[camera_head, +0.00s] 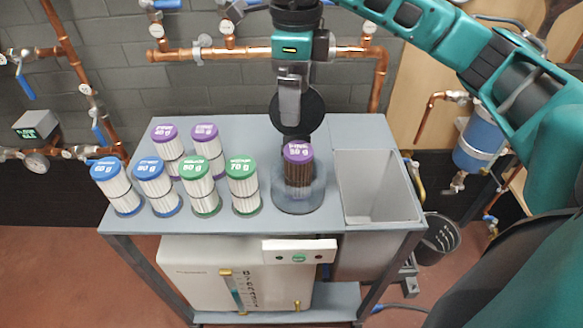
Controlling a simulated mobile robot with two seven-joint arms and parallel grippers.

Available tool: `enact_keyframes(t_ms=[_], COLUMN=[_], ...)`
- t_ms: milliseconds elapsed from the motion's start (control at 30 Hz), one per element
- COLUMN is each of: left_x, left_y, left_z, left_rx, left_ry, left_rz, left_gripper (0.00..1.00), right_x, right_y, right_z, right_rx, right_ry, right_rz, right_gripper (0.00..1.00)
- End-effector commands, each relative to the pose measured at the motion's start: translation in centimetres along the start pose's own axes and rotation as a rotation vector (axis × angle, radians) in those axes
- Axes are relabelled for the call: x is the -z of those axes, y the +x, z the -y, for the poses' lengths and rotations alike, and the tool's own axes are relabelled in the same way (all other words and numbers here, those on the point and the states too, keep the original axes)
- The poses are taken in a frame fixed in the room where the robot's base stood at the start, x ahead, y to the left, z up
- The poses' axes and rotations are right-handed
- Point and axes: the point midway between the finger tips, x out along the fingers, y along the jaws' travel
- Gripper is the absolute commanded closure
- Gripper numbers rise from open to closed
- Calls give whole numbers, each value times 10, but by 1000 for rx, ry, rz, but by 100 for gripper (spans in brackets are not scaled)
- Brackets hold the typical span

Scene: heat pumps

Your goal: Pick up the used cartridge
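The used cartridge (298,171) is brown and dirty under a purple cap. It stands upright in a clear round housing (300,198) on the grey table, right of the clean cartridges. My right gripper (290,112) points down above and behind it, with a grey finger part showing. A round black disc (309,114) lies at the fingertips and hides the gap between them. I cannot tell whether the disc is held. The gripper appears apart from the cartridge. My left gripper is not in view.
Several clean white cartridges with purple (166,142), blue (118,188) and green (243,187) caps stand on the left of the table (270,222). An open pale bin (372,183) adjoins the housing on the right. Copper pipes (235,53) run along the wall behind.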

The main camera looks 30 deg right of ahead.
Motion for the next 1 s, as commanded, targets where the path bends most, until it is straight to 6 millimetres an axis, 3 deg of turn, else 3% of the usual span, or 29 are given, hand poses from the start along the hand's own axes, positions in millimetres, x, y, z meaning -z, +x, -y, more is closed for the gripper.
enact_keyframes(t_ms=[300,567,800,1000], left_x=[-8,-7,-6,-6], left_y=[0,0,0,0], left_z=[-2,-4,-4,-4], left_rx=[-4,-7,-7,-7], left_ry=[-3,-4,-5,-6], left_rz=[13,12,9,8], left_gripper=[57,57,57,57], right_x=[0,2,4,4], right_y=[58,79,114,122], right_z=[-2,-4,-7,-7], right_rx=[-5,-5,-7,-5], right_ry=[-3,-3,-2,-4], right_rz=[-2,-2,0,2], right_gripper=[12,12,12,12])
